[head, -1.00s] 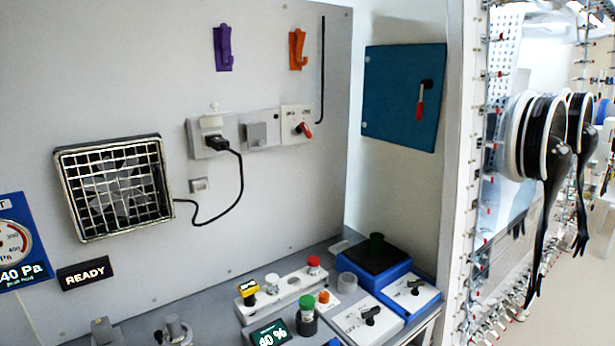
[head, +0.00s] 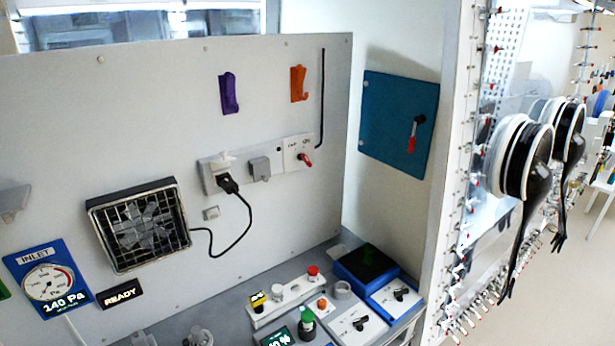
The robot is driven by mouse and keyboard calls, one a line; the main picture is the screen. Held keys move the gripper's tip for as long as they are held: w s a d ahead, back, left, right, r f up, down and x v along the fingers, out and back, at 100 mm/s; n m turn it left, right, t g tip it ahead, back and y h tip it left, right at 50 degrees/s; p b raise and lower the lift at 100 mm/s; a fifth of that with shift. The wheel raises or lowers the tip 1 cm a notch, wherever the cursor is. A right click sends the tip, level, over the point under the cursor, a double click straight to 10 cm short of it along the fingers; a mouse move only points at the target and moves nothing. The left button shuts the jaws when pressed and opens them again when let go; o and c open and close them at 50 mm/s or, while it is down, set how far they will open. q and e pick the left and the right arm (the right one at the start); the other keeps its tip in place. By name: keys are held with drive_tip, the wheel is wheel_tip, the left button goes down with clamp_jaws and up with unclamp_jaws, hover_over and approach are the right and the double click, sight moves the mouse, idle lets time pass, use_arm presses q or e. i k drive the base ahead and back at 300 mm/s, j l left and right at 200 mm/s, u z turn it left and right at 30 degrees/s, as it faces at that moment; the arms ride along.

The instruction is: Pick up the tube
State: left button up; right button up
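Several capped, tube-like items stand on the grey bench at the bottom. A yellow-and-black cap (head: 258,298), a white cap (head: 277,292) and a red cap (head: 313,272) sit along a white rack (head: 290,300). A dark item with a green cap (head: 306,317) stands in front of the rack, and a small orange cap (head: 322,303) is beside it. I cannot tell which of these is the tube, as their bodies are small or hidden. Neither of my grippers shows in the head view.
A blue box with a black top (head: 366,263) and white switch boxes (head: 357,323) crowd the bench's right part. A fan grille (head: 138,225), a socket with a black cable (head: 226,183) and a pressure gauge (head: 48,283) are on the wall. Black gloves (head: 525,165) hang at right.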

sight(306, 315)
drive_tip(key=i+l+u, duration=0.2)
drive_tip(key=l, duration=0.15)
drive_tip(key=k, duration=0.65)
drive_tip(key=i+u, duration=0.35)
drive_tip(key=i, duration=0.95)
drive_tip(key=l, duration=0.05)
